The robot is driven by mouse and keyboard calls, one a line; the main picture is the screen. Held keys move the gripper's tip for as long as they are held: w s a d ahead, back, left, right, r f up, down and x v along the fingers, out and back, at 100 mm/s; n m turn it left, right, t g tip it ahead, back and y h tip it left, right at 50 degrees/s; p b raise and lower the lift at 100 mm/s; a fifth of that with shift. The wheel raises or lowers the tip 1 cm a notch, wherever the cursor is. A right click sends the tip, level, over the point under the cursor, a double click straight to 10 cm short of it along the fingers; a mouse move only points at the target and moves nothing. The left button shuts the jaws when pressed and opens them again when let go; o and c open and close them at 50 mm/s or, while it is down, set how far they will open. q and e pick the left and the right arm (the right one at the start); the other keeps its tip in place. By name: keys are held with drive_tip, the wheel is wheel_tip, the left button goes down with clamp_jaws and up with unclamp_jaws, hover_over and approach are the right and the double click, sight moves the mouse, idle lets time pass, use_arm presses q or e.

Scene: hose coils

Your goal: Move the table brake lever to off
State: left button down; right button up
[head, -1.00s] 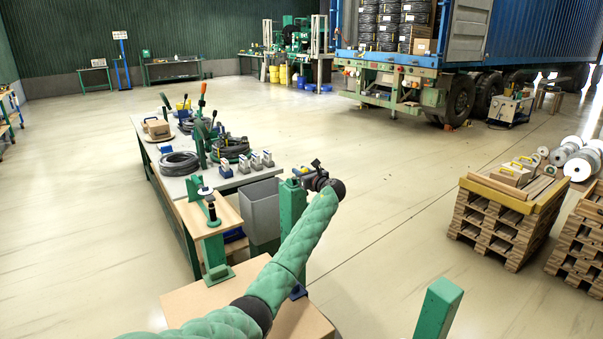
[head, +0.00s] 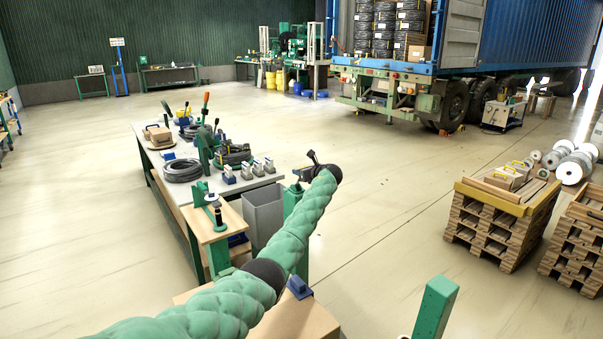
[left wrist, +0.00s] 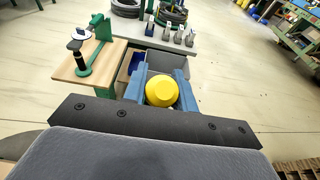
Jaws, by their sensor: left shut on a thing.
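A yellow round knob (left wrist: 162,92) sits between the two blue fingers of my left gripper (left wrist: 158,78) in the left wrist view, and the gripper is shut on it. The lever's shaft is hidden under the knob. In the head view my left gripper (head: 310,170) is by the top of a green post (head: 293,199) at the near right end of the long table (head: 262,183); the knob is hidden there. A lever with an orange-red grip (head: 206,98) stands upright on the same table. My right gripper is not seen.
A grey bin (head: 263,220) stands beside the post. A wooden side stand (head: 213,224) with a green fixture is left of it. Black hose coils (head: 183,170) lie on the table. Stacked pallets (head: 500,222) stand at the right, with clear floor between.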

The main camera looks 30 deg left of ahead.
use_arm(q)
drive_tip(key=shift+w+a+r, duration=0.25)
drive_tip(key=shift+a, duration=0.35)
drive_tip(key=shift+w+a+r, duration=0.2)
drive_tip(key=shift+a+r, duration=0.05)
drive_tip(key=shift+a, duration=0.3)
drive_tip(key=shift+w+a, duration=0.25)
drive_tip(key=shift+a, duration=0.5)
drive_tip(key=shift+a+f, duration=0.1)
drive_tip(key=shift+a, duration=0.05)
drive_tip(key=shift+a+f, duration=0.1)
